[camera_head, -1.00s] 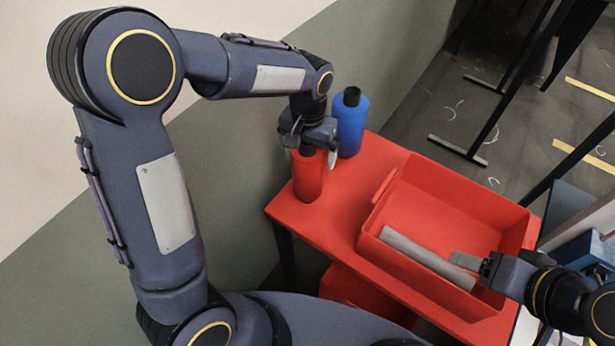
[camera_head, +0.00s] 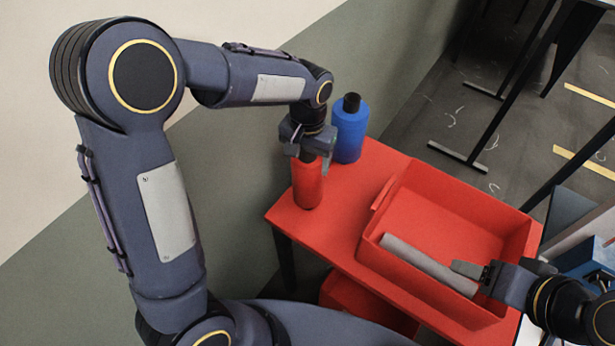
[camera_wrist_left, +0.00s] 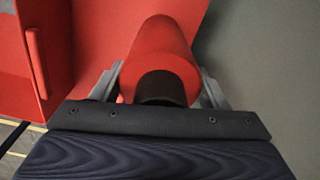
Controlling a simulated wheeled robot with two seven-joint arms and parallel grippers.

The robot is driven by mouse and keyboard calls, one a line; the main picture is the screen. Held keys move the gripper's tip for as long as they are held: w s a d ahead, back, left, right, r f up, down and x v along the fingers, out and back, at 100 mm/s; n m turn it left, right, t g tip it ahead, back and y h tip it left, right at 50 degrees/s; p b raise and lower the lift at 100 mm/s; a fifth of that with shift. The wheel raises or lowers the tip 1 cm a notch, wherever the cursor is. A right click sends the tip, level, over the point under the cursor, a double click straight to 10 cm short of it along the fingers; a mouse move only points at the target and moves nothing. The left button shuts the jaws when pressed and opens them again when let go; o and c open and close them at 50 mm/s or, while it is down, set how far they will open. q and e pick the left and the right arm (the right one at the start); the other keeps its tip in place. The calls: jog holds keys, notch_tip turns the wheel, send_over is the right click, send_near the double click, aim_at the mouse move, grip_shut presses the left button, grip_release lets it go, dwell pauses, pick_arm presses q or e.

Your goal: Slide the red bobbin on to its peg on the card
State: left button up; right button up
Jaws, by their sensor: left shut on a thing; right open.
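The red bobbin (camera_head: 307,187) stands upright on the red table, near its left corner. My left gripper (camera_head: 309,160) comes down on it from above and is shut on its upper part. In the left wrist view the red bobbin (camera_wrist_left: 162,58) lies between the two fingers, its dark top toward the palm. My right gripper (camera_head: 470,270) is open and empty, at the right end of the red tray. I see no card or peg in these views.
A blue bottle-shaped bobbin (camera_head: 350,130) with a black top stands just behind the red one. A red tray (camera_head: 378,212) on the red table (camera_head: 330,235) holds a grey rod (camera_head: 430,266). Dark table legs stand on the floor at the upper right.

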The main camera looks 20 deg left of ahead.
pick_arm(q)
jog(key=shift+r+p, duration=0.55)
jog(key=shift+r, duration=0.05)
notch_tip(320, 180, up, 18)
jog(key=p, duration=1.3)
jog(key=shift+r, duration=0.2)
